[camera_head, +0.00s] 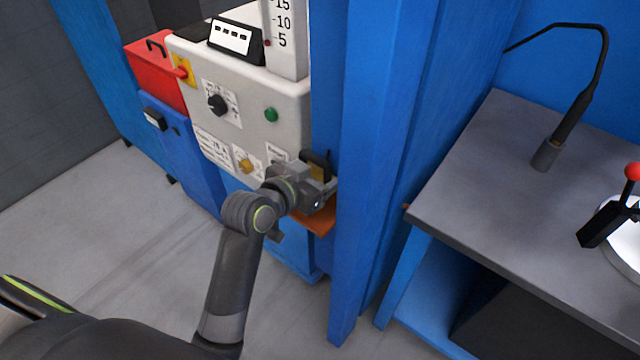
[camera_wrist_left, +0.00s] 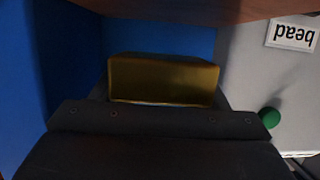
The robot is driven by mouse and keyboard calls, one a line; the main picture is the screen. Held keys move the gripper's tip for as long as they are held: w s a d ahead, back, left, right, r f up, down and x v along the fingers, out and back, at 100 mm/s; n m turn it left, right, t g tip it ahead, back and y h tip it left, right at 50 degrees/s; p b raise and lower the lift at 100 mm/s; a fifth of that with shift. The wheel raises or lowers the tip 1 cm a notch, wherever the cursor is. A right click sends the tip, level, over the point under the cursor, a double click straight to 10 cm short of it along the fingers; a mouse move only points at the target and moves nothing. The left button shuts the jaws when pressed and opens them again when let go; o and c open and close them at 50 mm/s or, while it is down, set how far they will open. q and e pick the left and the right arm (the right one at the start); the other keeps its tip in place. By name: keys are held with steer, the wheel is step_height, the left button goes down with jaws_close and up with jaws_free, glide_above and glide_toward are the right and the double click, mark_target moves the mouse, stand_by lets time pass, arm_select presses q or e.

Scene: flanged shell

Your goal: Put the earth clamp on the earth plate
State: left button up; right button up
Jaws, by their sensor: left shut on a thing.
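My left gripper (camera_head: 322,184) reaches in from the lower left to the front of the grey machine, beside the blue post. It is shut on a brass-coloured block, which I take to be the earth clamp (camera_head: 317,172); the block also shows in the left wrist view (camera_wrist_left: 164,80), between the dark jaws. An orange-brown plate (camera_head: 316,222), apparently the earth plate, sticks out just below the gripper. Its edge spans the top of the left wrist view (camera_wrist_left: 190,8). The clamp looks apart from the plate there. The clamp's far side is hidden. My right gripper is out of view.
The blue post (camera_head: 375,150) stands close to the right of the gripper. The grey machine front (camera_head: 240,130) has a black knob and a green button. A grey bench (camera_head: 500,200) with a lamp-like dark rod (camera_head: 570,120) is at right. Grey floor is open at left.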

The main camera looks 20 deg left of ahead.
arm_select(q)
steer(key=shift+f, duration=1.5)
steer(key=shift+f, duration=0.1)
steer(key=o, duration=1.4)
steer(key=shift+f, duration=0.1)
steer(key=shift+s+r, duration=0.1)
steer(key=shift+r, duration=0.1)
steer(key=v, duration=1.2)
